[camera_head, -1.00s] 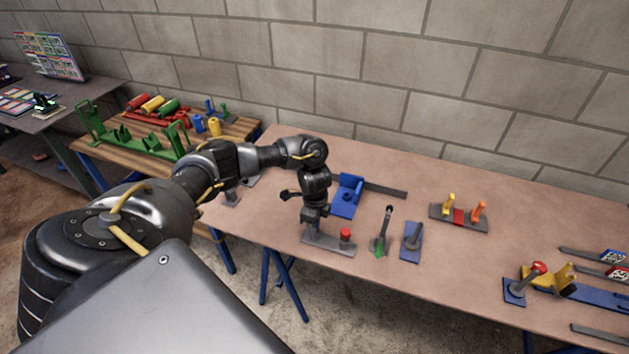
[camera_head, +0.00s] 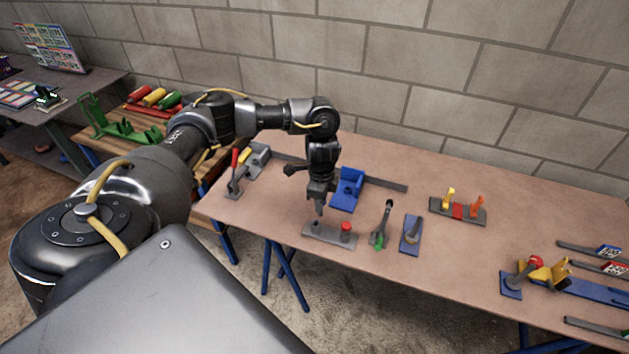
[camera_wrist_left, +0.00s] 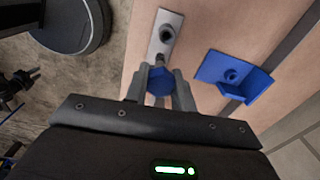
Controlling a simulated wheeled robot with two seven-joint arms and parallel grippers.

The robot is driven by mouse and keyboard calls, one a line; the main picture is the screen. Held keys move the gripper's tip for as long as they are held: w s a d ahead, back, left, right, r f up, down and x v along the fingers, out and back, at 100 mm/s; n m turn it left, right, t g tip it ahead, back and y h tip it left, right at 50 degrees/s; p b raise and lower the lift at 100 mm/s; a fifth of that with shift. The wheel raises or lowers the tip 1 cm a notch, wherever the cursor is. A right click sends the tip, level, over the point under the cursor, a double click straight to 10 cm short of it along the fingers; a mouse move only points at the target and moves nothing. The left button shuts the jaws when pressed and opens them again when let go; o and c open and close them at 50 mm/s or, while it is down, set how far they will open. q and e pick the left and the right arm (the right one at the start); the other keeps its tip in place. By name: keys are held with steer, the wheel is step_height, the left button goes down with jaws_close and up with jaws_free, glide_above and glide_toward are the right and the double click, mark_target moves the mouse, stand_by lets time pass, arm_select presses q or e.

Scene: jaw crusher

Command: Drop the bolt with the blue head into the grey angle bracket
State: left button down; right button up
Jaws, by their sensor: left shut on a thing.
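My left gripper (camera_head: 319,211) is shut on the bolt with the blue head, above the left end of a grey plate. In the left wrist view the blue head (camera_wrist_left: 160,82) sits between the fingertips (camera_wrist_left: 160,88); in the head view the bolt is too small to make out. The grey angle bracket (camera_head: 259,155) stands at the table's back left, left of the gripper and apart from it. My right gripper is not in view.
The grey plate (camera_head: 322,235) carries a red-headed piece (camera_head: 346,228). A blue angle bracket (camera_head: 347,188) lies just right of the gripper. A red-handled lever (camera_head: 235,163) stands beside the grey bracket.

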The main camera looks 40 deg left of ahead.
arm_select(q)
steer(key=s+d+f+n+b, duration=0.3)
steer(key=s+d+n, duration=0.4)
steer(key=d, duration=0.8)
steer(key=s, duration=0.3)
steer(key=shift+n, duration=0.3)
